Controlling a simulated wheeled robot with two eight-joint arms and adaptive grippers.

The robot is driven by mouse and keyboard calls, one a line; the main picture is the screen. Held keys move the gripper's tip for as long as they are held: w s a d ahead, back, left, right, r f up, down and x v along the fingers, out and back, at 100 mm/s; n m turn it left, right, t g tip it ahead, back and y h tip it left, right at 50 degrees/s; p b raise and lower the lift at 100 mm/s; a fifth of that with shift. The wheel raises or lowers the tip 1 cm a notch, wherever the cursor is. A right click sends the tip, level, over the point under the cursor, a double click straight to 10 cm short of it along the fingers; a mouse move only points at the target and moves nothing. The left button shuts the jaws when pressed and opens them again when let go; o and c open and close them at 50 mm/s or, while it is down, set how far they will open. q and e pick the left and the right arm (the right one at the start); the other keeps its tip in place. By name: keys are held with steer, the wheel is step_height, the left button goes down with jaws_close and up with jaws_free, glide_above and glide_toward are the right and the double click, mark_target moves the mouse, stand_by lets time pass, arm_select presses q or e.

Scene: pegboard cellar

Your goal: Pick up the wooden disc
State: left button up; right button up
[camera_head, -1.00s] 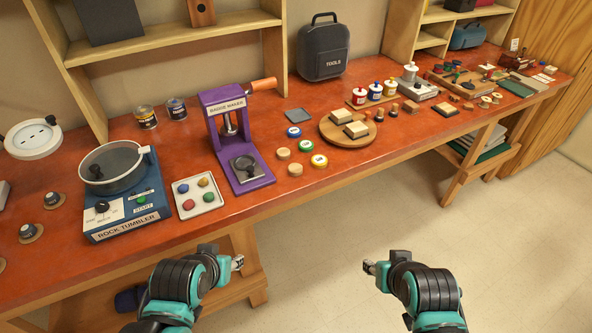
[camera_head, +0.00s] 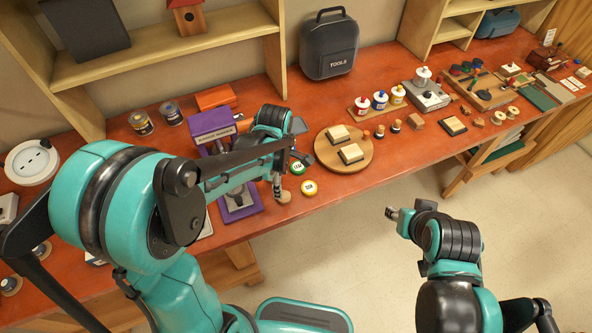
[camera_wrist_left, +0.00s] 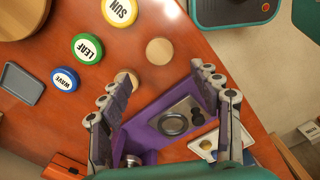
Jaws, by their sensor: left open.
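Two plain wooden discs lie on the red-brown bench beside the purple badge maker (camera_head: 240,204). In the left wrist view one wooden disc (camera_wrist_left: 159,51) lies clear, ahead of the gap between my fingers. The other disc (camera_wrist_left: 127,78) is partly covered by the left-hand finger. In the head view one disc (camera_head: 284,197) shows just below my left gripper (camera_head: 288,172); the other is hidden. My left gripper, also in the wrist view (camera_wrist_left: 165,84), is open and empty above the bench. My right gripper (camera_head: 391,213) is off the bench's front edge, and its jaws are unclear.
Blue WAVE (camera_wrist_left: 65,79), green LEAF (camera_wrist_left: 87,48) and yellow SUN (camera_wrist_left: 120,10) badges lie close to the discs. A round board (camera_head: 328,157) with two light blocks is to the right. The badge maker and a white tray (camera_wrist_left: 207,143) are beside my fingers.

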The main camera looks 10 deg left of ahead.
mark_target(284, 196)
arm_select(q)
steer(key=shift+w+d+f, duration=0.1)
steer(key=shift+w+d, duration=0.05)
steer(key=shift+w, duration=0.1)
steer(key=shift+f+n, duration=0.3)
steer(key=shift+f, duration=0.05)
steer(key=f+b, duration=0.1)
steer(key=f, duration=0.2)
steer(key=f+b, duration=0.1)
steer(key=f, duration=0.3)
steer(key=shift+s+d, duration=0.2)
steer(key=shift+r, duration=0.1)
steer(key=c, duration=0.9)
